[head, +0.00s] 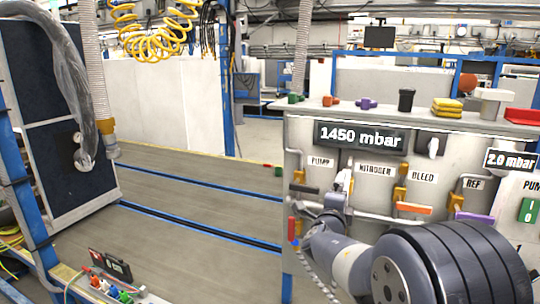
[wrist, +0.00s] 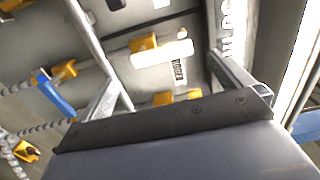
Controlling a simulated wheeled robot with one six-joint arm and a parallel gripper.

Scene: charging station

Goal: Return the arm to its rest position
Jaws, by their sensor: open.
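My arm (head: 350,262) enters the head view from the lower right and reaches left along the front of the valve panel (head: 376,190). My gripper is at its far end, small and partly lost against the panel in the head view. In the wrist view my gripper (wrist: 165,62) is open, its two metal fingers spread apart. Nothing shows held between them. Beyond the fingers are a white handle (wrist: 162,54), yellow valve parts (wrist: 143,43) and a small label (wrist: 179,70). I cannot tell whether a finger touches the panel.
The panel carries a 1450 mbar display (head: 362,137), yellow valve fittings and an orange handle (head: 414,208). Loose items, including a black cup (head: 406,99), stand on its top. A blue-striped floor (head: 180,205) lies open to the left. A dark cabinet (head: 60,130) stands at far left.

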